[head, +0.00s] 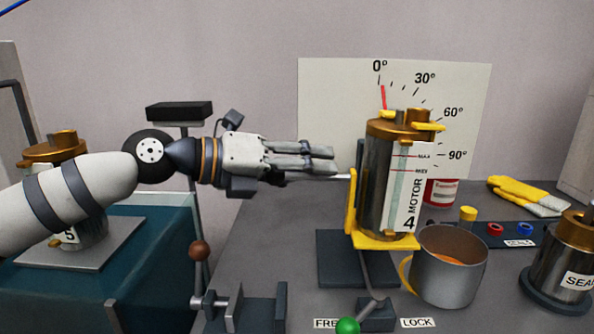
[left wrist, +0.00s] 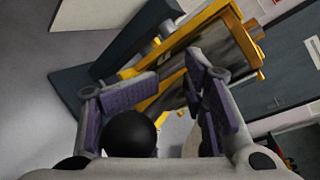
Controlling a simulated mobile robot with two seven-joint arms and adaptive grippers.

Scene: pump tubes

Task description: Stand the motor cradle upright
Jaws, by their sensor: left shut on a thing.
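The motor cradle is a yellow frame (head: 351,205) on a dark stand, holding a metal cylinder (head: 377,185) with a brass top and a label "MOTOR 4". It stands nearly upright; the red pointer (head: 383,97) is close to 0° on the dial board (head: 330,90). My left gripper (head: 333,160) is left of the cradle, its fingers pointing at it. A thin rod runs from the cradle to the gripper. In the left wrist view a black knob (left wrist: 128,133) sits between the fingers, with the yellow frame (left wrist: 190,32) beyond. My right gripper is not in view.
A lever with a green knob (head: 347,326) is nearer the FREE label (head: 328,323) than LOCK (head: 418,322). A grey mug (head: 450,275) stands right of the cradle's base. Yellow gloves (head: 520,192) and another brass-topped cylinder (head: 565,260) are farther right.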

